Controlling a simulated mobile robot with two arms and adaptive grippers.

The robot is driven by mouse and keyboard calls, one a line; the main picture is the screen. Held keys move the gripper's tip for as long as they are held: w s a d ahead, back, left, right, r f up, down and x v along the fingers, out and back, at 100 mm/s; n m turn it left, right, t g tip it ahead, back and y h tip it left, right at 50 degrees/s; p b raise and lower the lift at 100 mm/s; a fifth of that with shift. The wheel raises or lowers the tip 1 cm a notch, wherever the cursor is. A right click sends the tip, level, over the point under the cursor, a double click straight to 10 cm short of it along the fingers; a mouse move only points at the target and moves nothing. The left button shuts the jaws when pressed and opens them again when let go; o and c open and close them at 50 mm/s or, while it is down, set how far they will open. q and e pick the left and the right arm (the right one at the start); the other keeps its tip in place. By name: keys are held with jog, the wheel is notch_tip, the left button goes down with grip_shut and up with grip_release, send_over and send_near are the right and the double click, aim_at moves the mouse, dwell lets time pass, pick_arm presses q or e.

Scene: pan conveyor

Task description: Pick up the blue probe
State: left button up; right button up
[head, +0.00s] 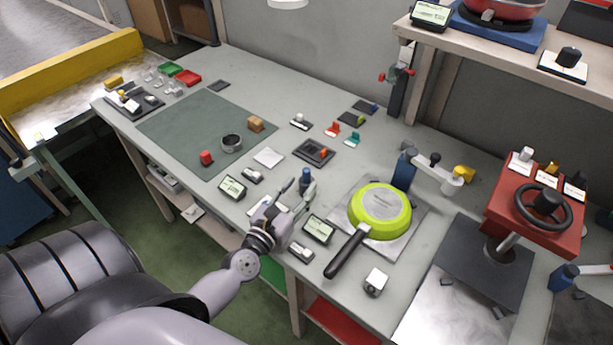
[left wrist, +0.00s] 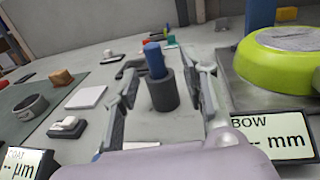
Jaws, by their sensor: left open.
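The blue probe (head: 305,174) stands upright, its lower part in a dark grey cylindrical holder (left wrist: 162,92) on the bench. In the left wrist view the probe (left wrist: 155,60) rises from the holder, between the two fingers in the picture. My left gripper (head: 296,190) is open and empty, reaching in from the front edge of the bench. In the left wrist view its fingers (left wrist: 167,84) are spread to both sides of the probe and holder, with gaps visible. Whether the fingertips reach as far as the probe is hard to tell. My right gripper is not in view.
A lime-green pan (head: 379,211) lies on a metal plate right of the gripper, its black handle pointing toward the front. A BOW display (head: 318,229) and another display (head: 232,187) flank the gripper. A white square (head: 268,157) and a dark tray (head: 314,152) lie behind.

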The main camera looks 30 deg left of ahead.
aim_at(304, 175)
pick_arm(q)
jog(key=shift+w+a+r, duration=0.1)
jog(key=shift+w+r, duration=0.1)
jog(key=shift+w, duration=0.15)
jog(key=w, duration=0.1)
jog(key=w+p, duration=0.1)
jog(key=w, duration=0.1)
jog(key=shift+w+a+r+p, duration=0.25)
jog(key=shift+a+p, duration=0.15)
jog(key=shift+w+f, duration=0.1)
jog(key=shift+w, duration=0.45)
jog(key=shift+s, duration=0.1)
jog(key=shift+c, duration=0.5)
jog(key=c, duration=0.4)
grip_shut()
